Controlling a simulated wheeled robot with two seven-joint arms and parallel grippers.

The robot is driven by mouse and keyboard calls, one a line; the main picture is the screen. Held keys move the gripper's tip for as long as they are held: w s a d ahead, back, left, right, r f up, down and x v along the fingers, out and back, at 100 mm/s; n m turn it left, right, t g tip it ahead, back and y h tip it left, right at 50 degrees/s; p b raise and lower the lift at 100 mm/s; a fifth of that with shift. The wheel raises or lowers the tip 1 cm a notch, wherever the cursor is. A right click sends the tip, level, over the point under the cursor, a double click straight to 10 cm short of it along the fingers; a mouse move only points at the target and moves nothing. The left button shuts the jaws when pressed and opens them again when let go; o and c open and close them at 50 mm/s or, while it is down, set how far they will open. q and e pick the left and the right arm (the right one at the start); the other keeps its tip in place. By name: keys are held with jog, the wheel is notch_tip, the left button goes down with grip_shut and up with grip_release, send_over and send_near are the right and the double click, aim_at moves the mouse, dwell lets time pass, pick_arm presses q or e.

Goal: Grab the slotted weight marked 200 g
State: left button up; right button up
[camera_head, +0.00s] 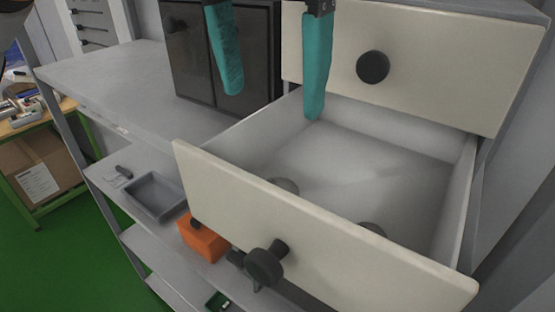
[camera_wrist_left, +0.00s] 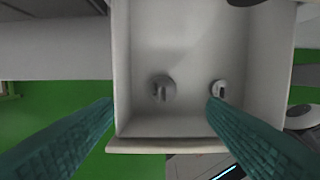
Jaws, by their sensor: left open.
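Two grey slotted weights lie in an open drawer (camera_head: 330,215), near its front wall. In the head view the left weight (camera_head: 285,186) and the right weight (camera_head: 372,229) are mostly hidden behind the drawer front. In the left wrist view a larger weight (camera_wrist_left: 163,88) lies left of a smaller one (camera_wrist_left: 218,88). I cannot read their markings. My left gripper (camera_head: 272,105) has long teal fingers, spread wide and empty, above the back left of the drawer. In the wrist view its fingers (camera_wrist_left: 160,101) reach in from both lower corners, the right tip overlapping the smaller weight.
A closed upper drawer with a round black knob (camera_head: 373,67) stands above the open one. A dark cabinet (camera_head: 222,55) is on the shelf behind. A grey bin (camera_head: 155,197) and an orange box (camera_head: 203,237) sit on a lower shelf. The drawer walls stand around the weights.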

pick_arm(q)
send_near(276, 179)
jog(key=s+f, duration=0.2)
jog(key=shift+s+d, duration=0.35)
jog(key=shift+s, duration=0.05)
jog(key=shift+w+f, duration=0.1)
jog(key=shift+f, duration=0.25)
jog(key=shift+w+f, duration=0.3)
jog(key=f+p, duration=0.1)
jog(key=f, duration=0.3)
jog(key=shift+w+p, duration=0.35)
jog(key=shift+w, duration=0.05)
jog(key=shift+f, duration=0.5)
jog(key=c, duration=1.2)
pick_arm(e)
jog(key=s, duration=0.1)
jog(key=s+r, duration=0.1)
jog(key=s, duration=0.1)
jog(key=shift+r, duration=0.3)
